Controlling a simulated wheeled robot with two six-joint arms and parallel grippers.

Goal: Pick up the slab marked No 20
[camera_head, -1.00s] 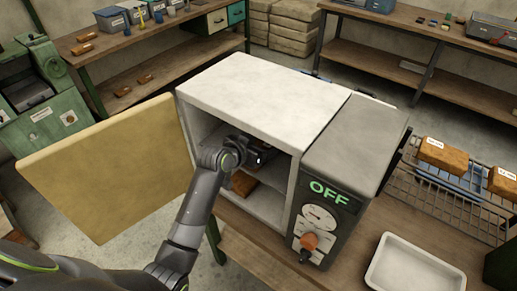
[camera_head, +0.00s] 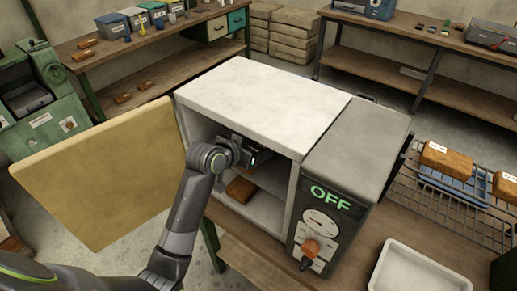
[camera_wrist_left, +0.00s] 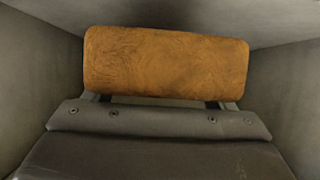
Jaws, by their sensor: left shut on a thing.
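My left gripper (camera_head: 256,157) reaches into the open white-walled oven (camera_head: 262,97), in its upper part. In the left wrist view it is shut on an orange-brown slab (camera_wrist_left: 165,62), which lies crosswise in front of the jaws. No mark shows on the face of this slab, so I cannot read its number. In the head view the gripper and wrist hide the held slab. A brown slab (camera_head: 240,189) shows lower in the oven, below my wrist. My right gripper is not in view.
The oven's tan door (camera_head: 100,178) stands open at left. The control box (camera_head: 340,165) reads OFF. At right, a wire rack (camera_head: 450,204) bears labelled brown slabs (camera_head: 447,159), their labels too small to read. A white tray (camera_head: 415,275) lies in front.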

